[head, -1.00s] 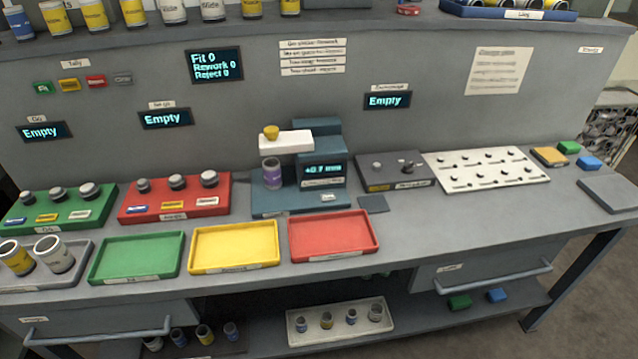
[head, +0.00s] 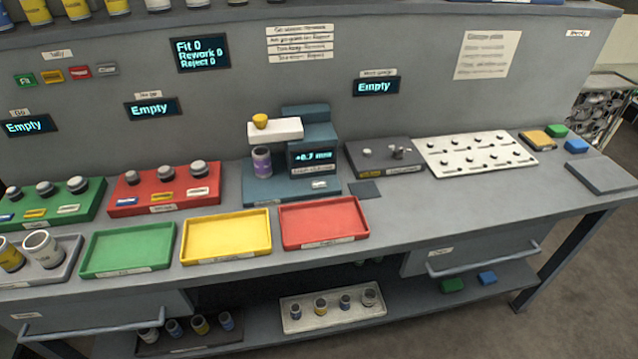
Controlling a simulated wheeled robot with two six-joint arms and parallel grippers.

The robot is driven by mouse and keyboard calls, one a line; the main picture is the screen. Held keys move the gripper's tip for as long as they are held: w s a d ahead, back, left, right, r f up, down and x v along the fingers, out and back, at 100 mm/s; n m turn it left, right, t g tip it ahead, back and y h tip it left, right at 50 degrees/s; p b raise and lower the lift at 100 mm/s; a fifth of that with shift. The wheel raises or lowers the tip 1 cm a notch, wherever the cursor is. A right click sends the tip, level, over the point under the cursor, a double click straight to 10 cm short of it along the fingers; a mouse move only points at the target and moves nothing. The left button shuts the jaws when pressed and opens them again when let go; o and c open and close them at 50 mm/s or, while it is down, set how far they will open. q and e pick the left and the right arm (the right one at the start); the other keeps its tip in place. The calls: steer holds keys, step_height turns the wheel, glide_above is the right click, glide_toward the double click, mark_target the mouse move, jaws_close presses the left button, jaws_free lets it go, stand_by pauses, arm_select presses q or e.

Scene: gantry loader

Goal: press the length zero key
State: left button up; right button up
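The length gauge (head: 292,185) is a blue-grey device at the middle of the bench. Its display (head: 314,157) reads about +0.7 mm. A small light key (head: 320,184) with unreadable lettering sits on the gauge's base, right of centre and below the display. A purple-banded cylinder (head: 262,163) stands on the gauge under a white arm with a yellow knob (head: 260,121) on top. Neither of my grippers is in view.
Green (head: 128,249), yellow (head: 226,236) and red (head: 323,223) trays line the front of the bench. A dark fixture box (head: 383,156) and a white peg board (head: 475,155) stand right of the gauge. The bench front right of the red tray is clear.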

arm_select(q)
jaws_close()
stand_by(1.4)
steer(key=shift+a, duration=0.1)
